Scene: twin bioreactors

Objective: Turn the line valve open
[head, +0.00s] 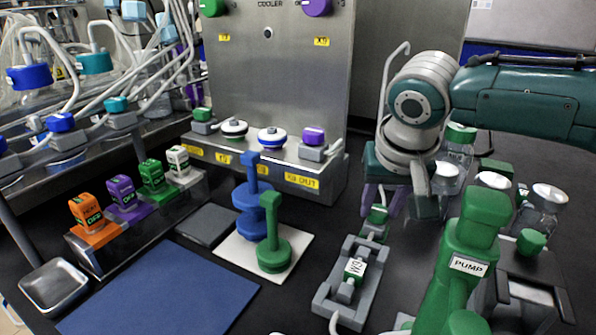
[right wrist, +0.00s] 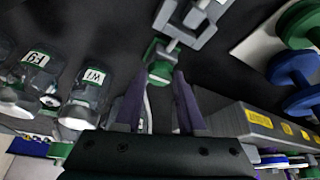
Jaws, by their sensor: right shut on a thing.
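A green valve handle (head: 377,214), which looks like the line valve, stands on a grey body at the far end of a grey fixture, right of centre in the head view. My right gripper (head: 382,204) reaches down over it with purple fingers, one on each side. In the right wrist view, the green handle (right wrist: 159,71) lies between the fingertips of my right gripper (right wrist: 158,76), which is shut on it. The fingers hide part of the handle, and I cannot tell its exact turn angle. My left gripper is not in view.
A grey fixture (head: 324,296) with a white-labelled green part lies nearer. The green pump (head: 462,268) stands close on the right. White-capped bottles (head: 547,197) stand behind it. The steel cooler panel (head: 280,80) rises at the back. The blue mat (head: 160,295) is clear.

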